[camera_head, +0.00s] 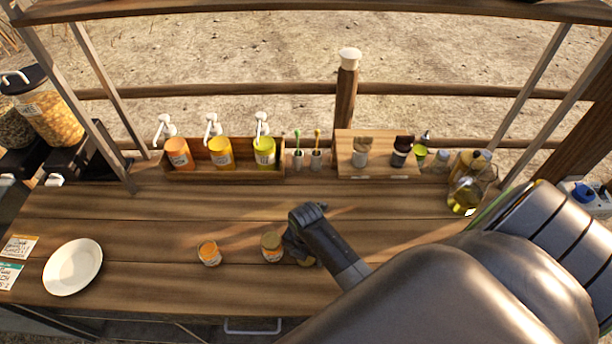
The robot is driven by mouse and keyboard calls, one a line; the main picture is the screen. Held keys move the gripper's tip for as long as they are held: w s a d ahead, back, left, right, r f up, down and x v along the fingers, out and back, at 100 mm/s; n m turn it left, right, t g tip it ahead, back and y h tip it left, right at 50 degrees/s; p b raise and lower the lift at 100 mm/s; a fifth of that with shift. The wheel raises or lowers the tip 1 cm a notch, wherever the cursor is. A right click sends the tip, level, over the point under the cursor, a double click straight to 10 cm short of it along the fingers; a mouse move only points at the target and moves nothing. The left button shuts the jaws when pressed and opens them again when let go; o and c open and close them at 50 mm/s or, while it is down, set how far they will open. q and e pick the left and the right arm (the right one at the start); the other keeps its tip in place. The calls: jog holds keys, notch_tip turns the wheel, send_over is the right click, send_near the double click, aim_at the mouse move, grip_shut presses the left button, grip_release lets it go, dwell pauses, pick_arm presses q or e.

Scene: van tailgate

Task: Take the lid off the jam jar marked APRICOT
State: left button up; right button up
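Two small jars stand near the front middle of the wooden counter. The left jar (209,254) has an orange top surface and a pale label. The middle jar (271,247) has a tan lid-like top and a label with orange on it. The labels are too small to read, so I cannot tell which is APRICOT. My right gripper (294,244) is low, just right of the middle jar; I cannot tell whether it touches it. Its fingers are mostly hidden by my wrist. A tan round thing (307,262) shows partly beneath it. My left gripper is out of view.
A white plate (73,267) and printed cards (18,246) lie at the left. A wooden rack (223,172) with pump bottles, a wooden stand (378,172) and a glass oil jug (468,188) line the back. The counter between plate and jars is clear.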

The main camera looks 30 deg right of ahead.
notch_tip(320, 180, up, 12)
jog(key=b, duration=0.2)
jog(key=shift+r, duration=0.15)
dwell(0.5)
